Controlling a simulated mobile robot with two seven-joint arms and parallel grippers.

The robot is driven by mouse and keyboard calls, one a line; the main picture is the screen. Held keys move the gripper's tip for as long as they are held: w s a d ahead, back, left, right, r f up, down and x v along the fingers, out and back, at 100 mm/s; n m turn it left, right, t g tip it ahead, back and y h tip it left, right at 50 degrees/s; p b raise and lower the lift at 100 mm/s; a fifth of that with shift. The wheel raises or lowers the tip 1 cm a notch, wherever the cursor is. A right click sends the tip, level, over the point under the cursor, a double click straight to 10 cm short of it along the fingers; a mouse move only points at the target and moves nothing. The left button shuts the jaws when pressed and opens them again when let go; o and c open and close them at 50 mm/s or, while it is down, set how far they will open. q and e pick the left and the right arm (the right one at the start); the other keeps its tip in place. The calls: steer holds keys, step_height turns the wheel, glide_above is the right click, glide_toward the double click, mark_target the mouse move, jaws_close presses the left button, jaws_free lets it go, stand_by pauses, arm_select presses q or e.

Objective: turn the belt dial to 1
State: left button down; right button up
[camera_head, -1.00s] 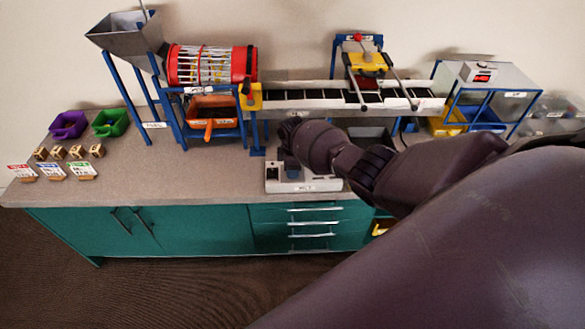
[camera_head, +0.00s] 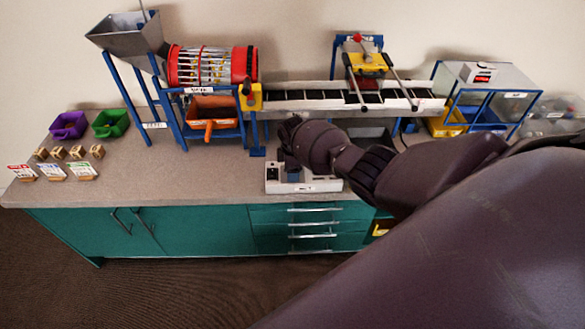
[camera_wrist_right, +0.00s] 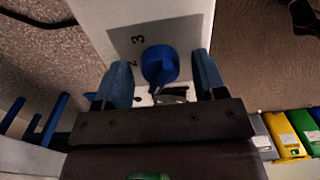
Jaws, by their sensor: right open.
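The belt dial is a blue knob (camera_wrist_right: 160,66) on a grey plate of a white control box (camera_wrist_right: 103,14) in the right wrist view. The printed numbers 3 and 2 show beside the knob; I cannot see a 1 or read where the knob points. My right gripper (camera_wrist_right: 161,72) is open, with one blue finger on each side of the knob; I cannot tell whether they touch it. In the head view, my right arm covers most of the control box (camera_head: 275,186) and hides the dial. My left gripper is not in view.
The conveyor belt (camera_head: 300,103) runs behind the box, with a red sorting drum (camera_head: 243,64) and an orange tray (camera_head: 212,108) to the left. Purple (camera_head: 69,125) and green (camera_head: 110,123) bins stand at far left.

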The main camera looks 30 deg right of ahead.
step_height(320, 180, up, 10)
steer(key=shift+f+p, duration=0.1)
steer(key=shift+p, duration=1.15)
steer(key=shift+r, duration=0.5)
